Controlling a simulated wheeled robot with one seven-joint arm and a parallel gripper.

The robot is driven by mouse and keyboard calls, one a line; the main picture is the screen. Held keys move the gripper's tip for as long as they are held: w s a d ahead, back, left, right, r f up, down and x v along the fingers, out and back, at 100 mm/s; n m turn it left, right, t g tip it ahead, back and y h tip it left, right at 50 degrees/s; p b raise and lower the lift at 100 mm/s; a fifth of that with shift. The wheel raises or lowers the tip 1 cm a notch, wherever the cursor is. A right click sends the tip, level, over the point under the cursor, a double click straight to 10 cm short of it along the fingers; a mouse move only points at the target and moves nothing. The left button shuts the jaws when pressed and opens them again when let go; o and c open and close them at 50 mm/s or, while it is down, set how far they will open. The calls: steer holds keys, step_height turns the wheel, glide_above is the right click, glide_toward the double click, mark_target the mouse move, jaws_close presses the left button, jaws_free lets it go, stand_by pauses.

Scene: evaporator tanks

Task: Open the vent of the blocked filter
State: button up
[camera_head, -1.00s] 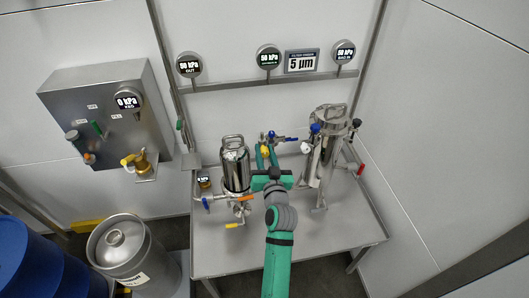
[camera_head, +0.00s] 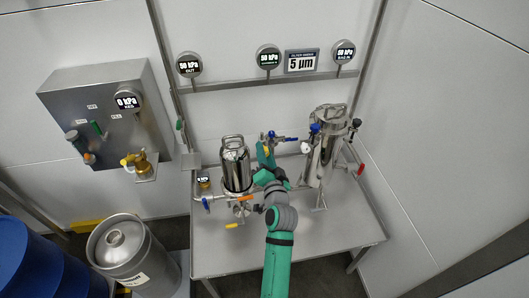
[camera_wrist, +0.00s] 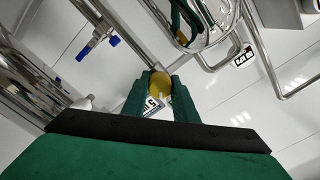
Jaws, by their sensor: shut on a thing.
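Two steel filter housings stand on the steel table: a left filter (camera_head: 235,165) and a larger right filter (camera_head: 326,145). My gripper (camera_head: 265,152) is between them, towards the back of the table. In the wrist view my gripper (camera_wrist: 158,95) has its green fingers shut on a round yellow knob (camera_wrist: 159,84). The fingers cover part of the knob. In the head view it is mostly hidden by my gripper. I cannot tell which filter the knob belongs to. Several gauges hang on the rail above, among them the middle gauge (camera_head: 269,57).
A blue valve handle (camera_head: 273,135) is just behind my gripper, and it shows in the wrist view (camera_wrist: 83,54). An orange handle (camera_head: 245,198) and a yellow handle (camera_head: 232,225) are at the left filter. A red handle (camera_head: 361,169) is at far right. The table's front right is clear.

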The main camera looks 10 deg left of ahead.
steer(key=m, duration=0.5)
steer(key=shift+m, duration=0.3)
steer(key=m, duration=0.5)
steer(key=shift+f, duration=0.1)
steer(key=shift+m, duration=0.3)
steer(key=o, duration=1.1)
steer(key=shift+c, duration=0.2)
steer(key=v, duration=1.1)
steer(key=shift+w, duration=0.1)
